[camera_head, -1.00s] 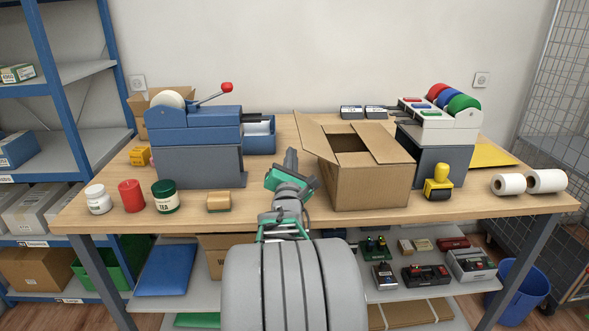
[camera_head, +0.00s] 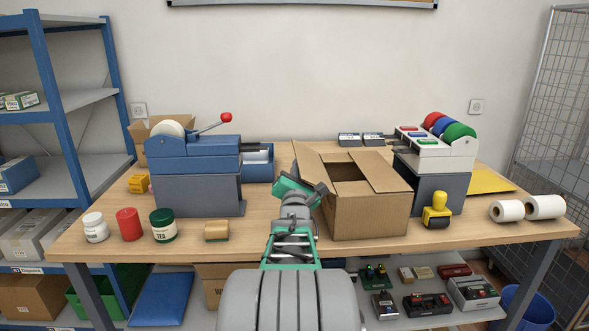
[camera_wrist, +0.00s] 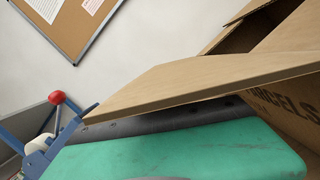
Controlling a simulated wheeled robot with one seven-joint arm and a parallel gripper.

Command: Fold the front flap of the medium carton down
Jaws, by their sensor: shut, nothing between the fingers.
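The medium carton (camera_head: 366,212) stands on the table right of centre. Its top is partly open, with a dark gap (camera_head: 350,172) between the flaps. A flap on its left side (camera_head: 309,160) sticks outward and up. My gripper (camera_head: 312,188) is shut and empty, close against the carton's left side near that flap. In the wrist view the flap (camera_wrist: 205,82) stretches across just above the green and dark gripper body (camera_wrist: 175,150). Whether they touch is unclear. Printed lettering shows on the carton wall (camera_wrist: 285,95).
A blue dispenser with a red-knobbed lever (camera_head: 200,160) stands left on the table (camera_head: 270,220). A tape dispenser with coloured rolls (camera_head: 437,150) stands close behind the carton's right side. A yellow stamp (camera_head: 436,208) sits right of the carton. Jars (camera_head: 130,224) stand at left.

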